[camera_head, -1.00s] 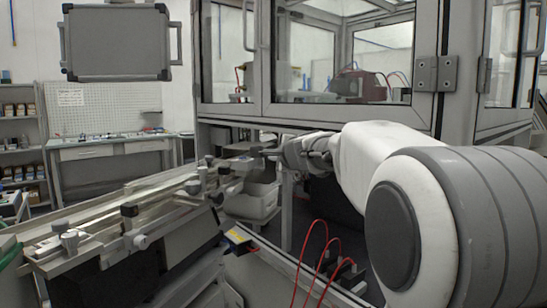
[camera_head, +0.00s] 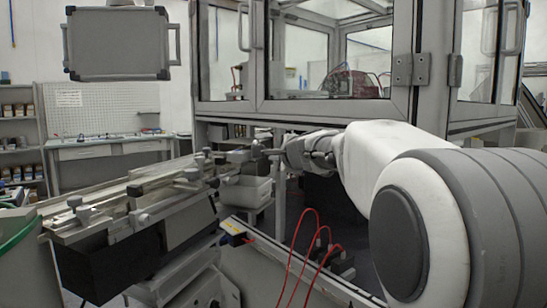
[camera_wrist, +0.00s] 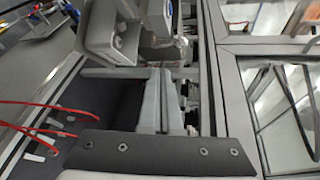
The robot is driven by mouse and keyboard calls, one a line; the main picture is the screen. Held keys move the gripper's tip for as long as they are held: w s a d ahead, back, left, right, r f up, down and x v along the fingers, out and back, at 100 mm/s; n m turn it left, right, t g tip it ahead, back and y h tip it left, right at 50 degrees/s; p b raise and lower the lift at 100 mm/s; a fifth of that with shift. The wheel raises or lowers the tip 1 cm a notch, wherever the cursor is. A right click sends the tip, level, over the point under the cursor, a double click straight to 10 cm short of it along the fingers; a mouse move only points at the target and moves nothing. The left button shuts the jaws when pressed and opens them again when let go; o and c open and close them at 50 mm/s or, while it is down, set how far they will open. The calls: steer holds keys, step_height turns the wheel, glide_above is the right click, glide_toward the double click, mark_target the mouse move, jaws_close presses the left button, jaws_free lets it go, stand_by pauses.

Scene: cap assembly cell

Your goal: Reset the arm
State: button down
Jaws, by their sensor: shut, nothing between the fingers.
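My arm reaches from the right side of the head view toward the middle. My gripper (camera_head: 270,153) is at its far end, small in the picture, shut and empty. It is near the far end of the metal conveyor rail (camera_head: 160,183) and in front of the grey framed cabinet (camera_head: 300,108). I cannot tell the exact gap between gripper and rail.
Red cables (camera_head: 309,235) loop up beside the low grey wall, below my arm. A grey bin (camera_head: 247,190) is below the gripper. A workbench (camera_head: 110,150) and shelves (camera_head: 20,130) stand at the back left. A grey panel (camera_head: 117,43) hangs at upper left.

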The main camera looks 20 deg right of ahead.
stand_by(0.3)
steer(key=s+a+f+n+g+y, duration=0.1)
steer(key=s+a+f+n+g, duration=0.15)
steer(key=s+a+n, duration=0.4)
steer(key=s+a+f+n+g+y, duration=0.2)
steer(key=s+a+f+n, duration=0.2)
steer(key=s, duration=0.6)
steer(key=s+d+f+n+g+h, duration=0.1)
steer(key=s+f+n+g+h, duration=0.2)
steer(key=s+f, duration=0.65)
steer(key=s+d+f+n+g, duration=0.15)
steer(key=s+f+n, duration=0.45)
steer(key=s, duration=0.7)
step_height(320, 180, up, 25)
steer(key=s+g+p, duration=0.1)
steer(key=p, duration=2.5)
steer(key=shift+h, duration=0.3)
